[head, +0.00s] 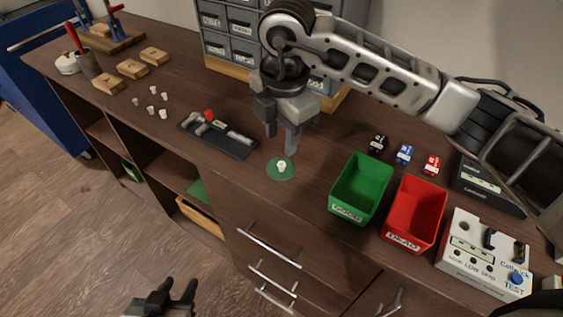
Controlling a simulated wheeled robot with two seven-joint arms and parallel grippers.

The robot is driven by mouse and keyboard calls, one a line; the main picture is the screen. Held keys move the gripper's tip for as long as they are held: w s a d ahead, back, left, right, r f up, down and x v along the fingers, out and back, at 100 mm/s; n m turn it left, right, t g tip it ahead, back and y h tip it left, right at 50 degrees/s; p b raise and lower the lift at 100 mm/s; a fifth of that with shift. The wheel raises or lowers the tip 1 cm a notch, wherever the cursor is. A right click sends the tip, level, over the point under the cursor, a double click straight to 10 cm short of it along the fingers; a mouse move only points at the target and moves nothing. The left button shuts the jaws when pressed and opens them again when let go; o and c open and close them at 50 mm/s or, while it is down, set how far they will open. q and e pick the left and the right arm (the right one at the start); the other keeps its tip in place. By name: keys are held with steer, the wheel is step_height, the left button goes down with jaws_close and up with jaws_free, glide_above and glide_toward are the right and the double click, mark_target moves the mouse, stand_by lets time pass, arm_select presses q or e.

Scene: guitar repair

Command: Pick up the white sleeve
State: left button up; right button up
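A small white piece (281,166), possibly the white sleeve, sits on a round green pad (281,174) near the front edge of the wooden bench. Several other small white pieces (151,109) stand on the bench to the left; they are too small to tell apart. My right gripper (281,143) points down just above and behind the green pad. Its fingers are apart with nothing visible between them. My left gripper (180,287) is low at the bottom of the picture, in front of the bench and away from the pieces. Its fingers are apart and empty.
A black tray (237,149) with tools lies left of the pad. A green bin (361,187) and a red bin (415,213) stand to the right, beside a white tester box (485,255). Grey drawers (243,47) stand behind. Wooden blocks (132,69) lie at the left.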

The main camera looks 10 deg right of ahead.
mark_target(282, 164)
steer(key=f, duration=0.3)
steer(key=f+p, duration=0.1)
steer(key=f, duration=0.3)
steer(key=shift+w+d+f, duration=0.15)
steer(key=shift+w+f, duration=0.05)
steer(key=shift+c, duration=0.4)
jaws_close()
